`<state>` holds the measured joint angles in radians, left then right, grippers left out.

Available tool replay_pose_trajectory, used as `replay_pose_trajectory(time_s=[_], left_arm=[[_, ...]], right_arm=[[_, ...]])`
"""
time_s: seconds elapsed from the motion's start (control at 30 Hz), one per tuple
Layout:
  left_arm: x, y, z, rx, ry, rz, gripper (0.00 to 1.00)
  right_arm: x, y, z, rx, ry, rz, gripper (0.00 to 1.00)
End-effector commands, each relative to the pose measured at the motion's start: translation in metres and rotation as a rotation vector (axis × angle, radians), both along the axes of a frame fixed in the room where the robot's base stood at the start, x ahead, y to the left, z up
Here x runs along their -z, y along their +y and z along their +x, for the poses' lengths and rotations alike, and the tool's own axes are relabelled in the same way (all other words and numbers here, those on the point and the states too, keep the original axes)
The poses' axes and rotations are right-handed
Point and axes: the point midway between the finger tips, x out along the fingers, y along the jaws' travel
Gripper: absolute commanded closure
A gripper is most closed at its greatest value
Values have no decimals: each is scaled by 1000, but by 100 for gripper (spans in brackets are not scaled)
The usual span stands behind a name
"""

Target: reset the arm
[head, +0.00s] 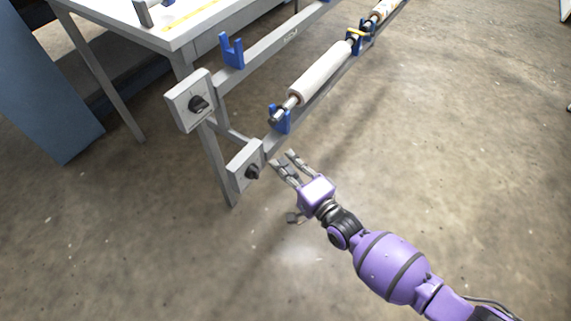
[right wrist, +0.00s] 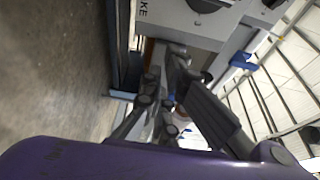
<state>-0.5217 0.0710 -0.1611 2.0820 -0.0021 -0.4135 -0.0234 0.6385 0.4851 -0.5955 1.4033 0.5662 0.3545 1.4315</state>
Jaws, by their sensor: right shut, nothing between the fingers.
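My right gripper (head: 283,160) is shut and empty. In the right wrist view the dark fingers (right wrist: 168,62) point toward a grey box face (right wrist: 185,18) with partly visible lettering and a dark knob at the top edge. My left gripper is out of view.
A white roller (head: 322,74) lies in blue holders (head: 279,120) on the lower rail. The upper control box (head: 178,98), an empty blue holder (head: 232,50) and a white table (head: 150,35) are nearby. The concrete floor (head: 460,150) at the right is clear.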

Motion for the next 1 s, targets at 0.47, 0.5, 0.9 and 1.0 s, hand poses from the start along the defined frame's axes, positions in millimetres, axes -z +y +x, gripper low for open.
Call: replay_pose_trajectory(time_s=[0.47, 0.5, 0.9, 1.0], left_arm=[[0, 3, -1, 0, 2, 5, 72], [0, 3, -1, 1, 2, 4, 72], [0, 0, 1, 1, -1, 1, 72], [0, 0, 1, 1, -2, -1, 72]], right_arm=[[2, -53, -77, 0, 3, -2, 100], [1, -54, -78, 0, 4, -1, 100], [4, -55, -81, -2, -19, -55, 100], [12, -49, -84, -30, -73, -212, 100]])
